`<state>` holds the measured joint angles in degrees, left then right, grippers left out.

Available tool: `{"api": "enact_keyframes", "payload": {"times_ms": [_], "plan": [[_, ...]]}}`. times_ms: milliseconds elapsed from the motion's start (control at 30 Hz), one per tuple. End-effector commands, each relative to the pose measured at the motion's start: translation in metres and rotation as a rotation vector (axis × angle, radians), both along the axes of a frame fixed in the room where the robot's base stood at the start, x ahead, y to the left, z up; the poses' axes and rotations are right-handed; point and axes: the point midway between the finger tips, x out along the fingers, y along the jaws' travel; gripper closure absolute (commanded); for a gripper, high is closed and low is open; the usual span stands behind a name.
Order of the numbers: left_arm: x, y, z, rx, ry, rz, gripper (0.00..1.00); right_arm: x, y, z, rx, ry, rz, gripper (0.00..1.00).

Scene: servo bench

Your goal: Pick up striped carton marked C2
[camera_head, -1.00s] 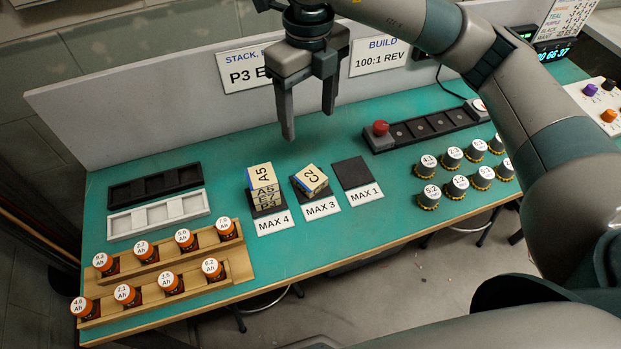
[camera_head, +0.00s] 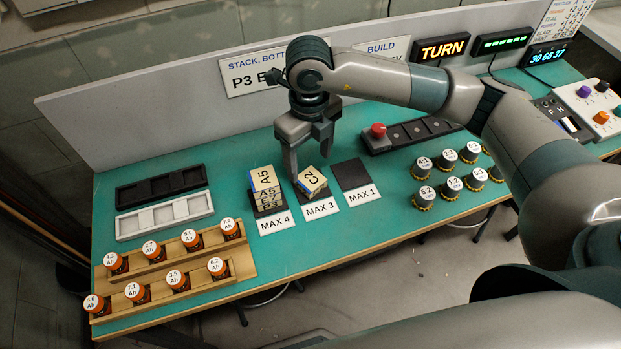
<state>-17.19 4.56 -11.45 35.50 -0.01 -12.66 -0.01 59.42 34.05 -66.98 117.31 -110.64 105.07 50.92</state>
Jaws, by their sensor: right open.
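The striped carton marked C2 (camera_head: 312,180) sits turned at an angle on the dark pad behind the MAX 3 label (camera_head: 320,209). My right gripper (camera_head: 309,174) is open and has come down at the carton from above and behind. One finger shows at the carton's left side and the other near its far right side. I cannot tell whether the fingers touch it. My left gripper is not in view.
A stack topped by carton A5 (camera_head: 265,178) stands close on the left, at MAX 4. The MAX 1 pad (camera_head: 351,174) on the right is empty. A black strip with a red knob (camera_head: 378,130) lies behind right. Wooden racks (camera_head: 255,271) with orange-based cylinders stand front left.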

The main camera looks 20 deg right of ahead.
Motion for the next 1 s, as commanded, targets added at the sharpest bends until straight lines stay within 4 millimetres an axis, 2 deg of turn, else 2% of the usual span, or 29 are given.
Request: {"api": "enact_keyframes", "payload": {"times_ms": [367,633,800,1000], "plan": [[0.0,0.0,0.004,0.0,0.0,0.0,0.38,-0.001,0.0,-0.003,-0.001,0.002,0.0,0.34],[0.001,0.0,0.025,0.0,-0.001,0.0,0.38,-0.008,-0.001,-0.029,-0.001,0.004,0.0,0.34],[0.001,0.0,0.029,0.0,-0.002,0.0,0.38,-0.007,-0.001,-0.048,0.0,0.002,0.0,0.34],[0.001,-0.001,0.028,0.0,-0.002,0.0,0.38,-0.006,-0.001,-0.053,0.0,0.0,0.001,0.34]]}}
